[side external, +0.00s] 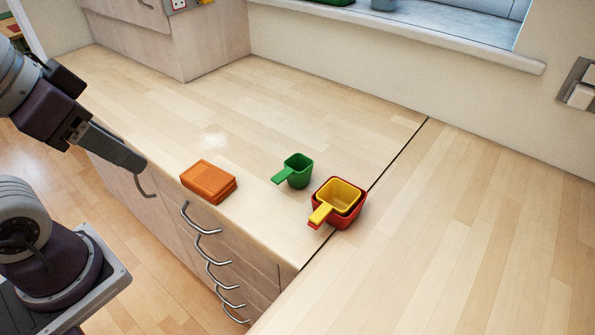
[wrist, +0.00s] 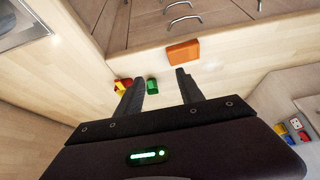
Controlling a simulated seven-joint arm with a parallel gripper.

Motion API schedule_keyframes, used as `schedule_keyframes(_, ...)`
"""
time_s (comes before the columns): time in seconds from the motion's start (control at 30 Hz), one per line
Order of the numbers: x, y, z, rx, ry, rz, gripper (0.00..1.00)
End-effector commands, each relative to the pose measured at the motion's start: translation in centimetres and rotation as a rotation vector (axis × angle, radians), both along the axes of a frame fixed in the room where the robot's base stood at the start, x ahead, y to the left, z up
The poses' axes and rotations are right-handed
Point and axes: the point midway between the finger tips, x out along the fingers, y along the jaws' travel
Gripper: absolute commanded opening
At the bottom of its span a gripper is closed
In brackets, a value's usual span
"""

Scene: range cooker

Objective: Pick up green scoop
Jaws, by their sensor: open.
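The green scoop (side external: 297,172) stands on the wooden worktop with its handle pointing to the lower left, towards the front edge. It looks empty. In the wrist view, the green scoop (wrist: 152,87) appears between the two fingers, nearer the left one. My gripper (side external: 140,165) is at the left of the side view, apart from the scoop and off beyond the orange block. In the wrist view, my gripper (wrist: 160,77) has its fingers spread wide with nothing held between them.
A yellow scoop (side external: 341,191) sits nested in a red scoop (side external: 352,222), close to the right of the green one. An orange block (side external: 208,182) lies near the front edge, to its left. Drawers with metal handles (side external: 201,220) are below. The worktop behind is clear.

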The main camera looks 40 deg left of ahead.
Motion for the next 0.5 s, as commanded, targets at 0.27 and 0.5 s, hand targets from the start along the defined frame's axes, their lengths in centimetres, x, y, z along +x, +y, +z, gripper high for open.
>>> schedule_keyframes(0.27,0.0,0.0,0.0,0.0,0.0,0.0,0.45)
schedule_keyframes(0.5,1.8,-0.2,0.7,-0.005,0.039,-0.007,0.45)
